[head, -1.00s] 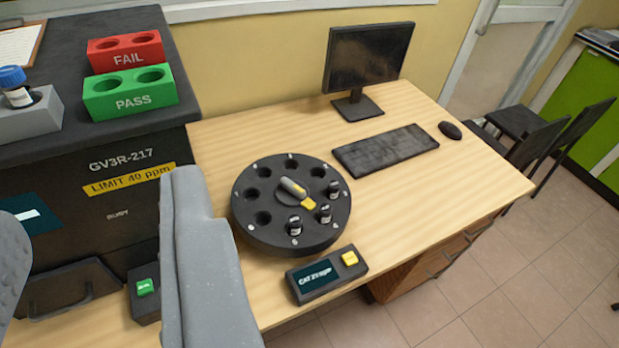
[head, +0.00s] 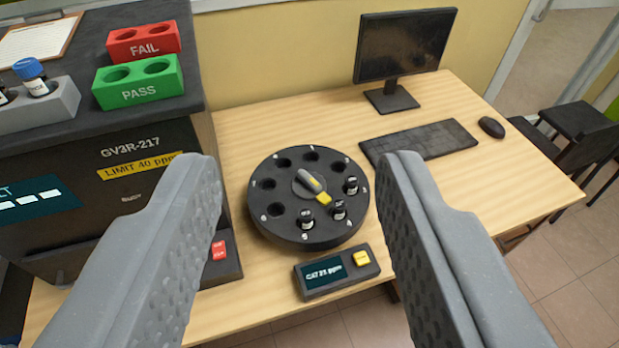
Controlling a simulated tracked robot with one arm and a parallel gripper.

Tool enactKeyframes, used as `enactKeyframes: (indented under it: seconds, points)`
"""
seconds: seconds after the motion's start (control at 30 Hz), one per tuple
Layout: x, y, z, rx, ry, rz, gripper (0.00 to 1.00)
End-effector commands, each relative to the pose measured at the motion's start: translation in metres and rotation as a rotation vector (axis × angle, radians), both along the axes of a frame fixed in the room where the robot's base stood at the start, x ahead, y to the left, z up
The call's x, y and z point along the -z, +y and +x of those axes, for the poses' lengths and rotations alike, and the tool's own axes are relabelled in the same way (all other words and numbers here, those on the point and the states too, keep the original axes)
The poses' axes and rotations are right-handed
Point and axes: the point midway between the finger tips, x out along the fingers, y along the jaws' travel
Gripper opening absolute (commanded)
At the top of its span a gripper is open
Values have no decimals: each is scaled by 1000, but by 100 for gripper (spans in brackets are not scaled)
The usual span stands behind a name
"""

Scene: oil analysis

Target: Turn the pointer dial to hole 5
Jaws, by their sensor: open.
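A round black dial (head: 262,222) with a ring of holes lies on the wooden desk. At its centre is a grey pointer knob (head: 308,181) with a yellow tip (head: 323,198) pointing toward the lower right, about toward the middle of three vials (head: 339,211). The other vials (head: 351,185) (head: 306,219) sit in neighbouring holes. The hole numbers are too small to read surely. My gripper (head: 305,162) is open and empty, one finger on each side of the dial in the picture, apart from the knob.
A display box (head: 322,276) with a yellow button (head: 361,258) stands in front of the dial. A monitor (head: 403,45), keyboard (head: 418,142) and mouse (head: 491,127) are behind right. A dark analyser (head: 120,215) with red FAIL (head: 144,40) and green PASS (head: 138,80) racks stands left.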

Motion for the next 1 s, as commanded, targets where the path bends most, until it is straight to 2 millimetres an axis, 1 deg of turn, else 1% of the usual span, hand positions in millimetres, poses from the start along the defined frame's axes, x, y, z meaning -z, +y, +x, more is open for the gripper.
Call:
enactKeyframes:
  seconds: [0.13,0.17,0.2,0.27,0.3,0.5,0.67,0.83,1.0]
  points:
    - [1,1,31,-20,59,-19,42]
    - [2,-8,39,-23,75,-25,42]
    - [3,-11,51,-32,99,-32,42]
    - [6,-12,69,-47,133,-45,42]
    - [10,-12,81,-58,158,-55,42]
    - [28,-11,137,-115,274,-99,42]
    - [50,-13,179,-168,364,-132,42]
    - [77,-16,219,-226,456,-164,42]
    - [110,-20,254,-291,545,-197,42]
